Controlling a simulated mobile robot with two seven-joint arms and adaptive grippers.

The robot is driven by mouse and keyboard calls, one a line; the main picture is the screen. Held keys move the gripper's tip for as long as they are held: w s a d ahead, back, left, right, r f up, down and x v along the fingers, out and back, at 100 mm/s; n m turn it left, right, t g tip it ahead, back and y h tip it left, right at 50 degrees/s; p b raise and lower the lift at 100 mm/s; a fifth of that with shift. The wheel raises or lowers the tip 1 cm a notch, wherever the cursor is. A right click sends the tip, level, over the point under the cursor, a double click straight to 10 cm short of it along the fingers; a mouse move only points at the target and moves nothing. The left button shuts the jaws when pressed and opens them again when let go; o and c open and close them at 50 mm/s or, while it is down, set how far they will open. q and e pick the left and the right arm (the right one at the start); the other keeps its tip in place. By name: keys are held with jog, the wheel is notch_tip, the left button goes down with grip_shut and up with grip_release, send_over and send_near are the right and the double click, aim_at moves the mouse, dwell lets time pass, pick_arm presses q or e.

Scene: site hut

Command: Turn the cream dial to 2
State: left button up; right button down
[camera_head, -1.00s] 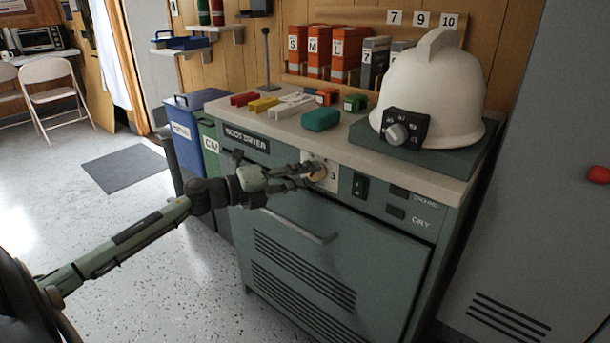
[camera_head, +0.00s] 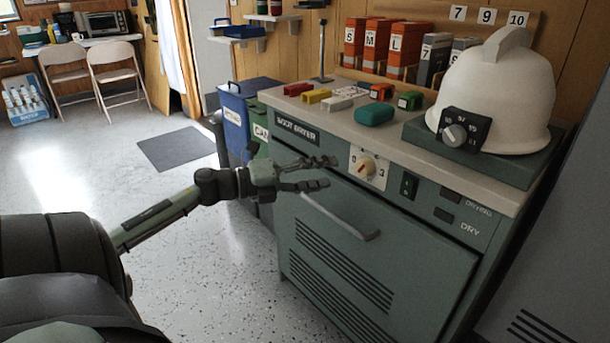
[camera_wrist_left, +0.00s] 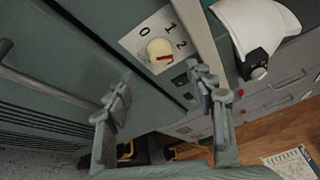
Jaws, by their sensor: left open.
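The cream dial (camera_head: 367,167) sits on a white number plate on the boot dryer's (camera_head: 300,190) front panel. It also shows in the left wrist view (camera_wrist_left: 160,50), with a red mark on its face and 0, 1 and 2 readable around it. The red mark lies toward the lower right there; I cannot tell exactly which number it points to. My left gripper (camera_head: 328,172) is open and empty, left of the dial in the head view and apart from it. In the left wrist view my fingers (camera_wrist_left: 159,73) are spread, with the dial beyond them. My right gripper is not in view.
A dark switch (camera_head: 408,187) is right of the dial. The dryer's handle bar (camera_head: 345,220) runs below. A white helmet (camera_head: 495,95) with a grey-knobbed lamp (camera_head: 466,131) and several small coloured items are on top. Open floor lies left.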

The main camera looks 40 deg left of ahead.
pick_arm(q)
jog(key=shift+v, duration=2.15)
